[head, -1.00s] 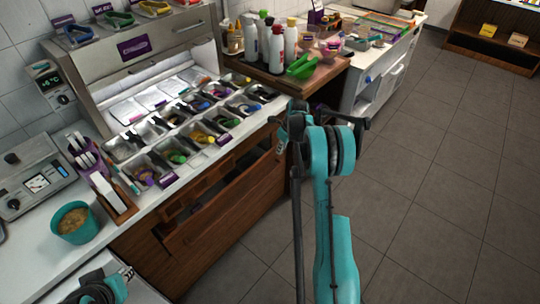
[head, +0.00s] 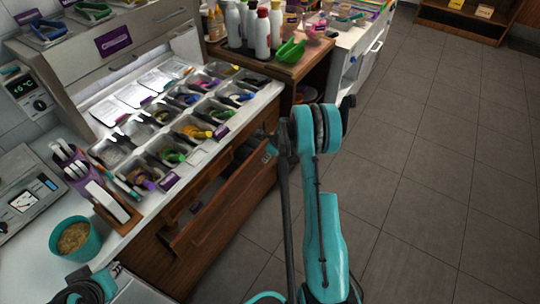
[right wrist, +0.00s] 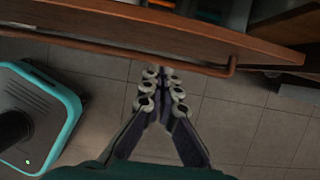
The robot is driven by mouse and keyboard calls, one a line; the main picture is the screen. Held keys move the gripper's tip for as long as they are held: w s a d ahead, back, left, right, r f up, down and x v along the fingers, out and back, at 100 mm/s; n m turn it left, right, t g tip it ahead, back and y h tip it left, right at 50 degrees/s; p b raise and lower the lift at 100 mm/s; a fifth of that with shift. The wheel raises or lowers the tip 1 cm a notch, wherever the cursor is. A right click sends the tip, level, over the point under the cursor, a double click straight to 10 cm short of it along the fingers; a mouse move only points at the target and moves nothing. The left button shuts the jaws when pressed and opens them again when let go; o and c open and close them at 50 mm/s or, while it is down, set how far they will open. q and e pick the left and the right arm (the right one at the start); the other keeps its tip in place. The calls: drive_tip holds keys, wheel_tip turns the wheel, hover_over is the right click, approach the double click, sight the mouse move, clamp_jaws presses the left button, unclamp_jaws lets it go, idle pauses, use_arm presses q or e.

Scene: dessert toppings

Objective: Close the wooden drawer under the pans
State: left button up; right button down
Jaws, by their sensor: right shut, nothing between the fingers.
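The wooden drawer (head: 228,212) under the metal pans (head: 112,157) stands open, pulled out from the brown cabinet. Part of its inside shows in the head view. In the right wrist view the drawer front (right wrist: 150,22) crosses the top, with a long bar handle (right wrist: 95,48) along it. My right gripper (right wrist: 163,77) is shut and empty, its fingertips close to the handle; I cannot tell whether they touch. In the head view its arm mostly hides it beside the drawer's far end. My left gripper (head: 88,288) is at the lower left, its fingers unclear.
A teal bowl (head: 75,238) and a wooden holder (head: 116,212) stand on the white counter. A wooden side cabinet with bottles (head: 263,36) and a green scoop (head: 290,53) is beyond the pans. The tiled floor (head: 430,170) to the right is clear.

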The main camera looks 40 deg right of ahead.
sight(259, 155)
drive_tip(key=w, duration=0.1)
drive_tip(key=w+a, duration=0.1)
drive_tip(key=w+b, duration=0.1)
drive_tip(key=w, duration=0.1)
drive_tip(key=shift+a+f, duration=0.3)
drive_tip(key=shift+f, duration=0.05)
drive_tip(key=w, duration=0.1)
drive_tip(key=w+a, duration=0.1)
drive_tip(key=w, duration=0.2)
drive_tip(key=shift+w+a, duration=0.1)
drive_tip(key=shift+a, duration=0.3)
drive_tip(key=shift+d, duration=0.1)
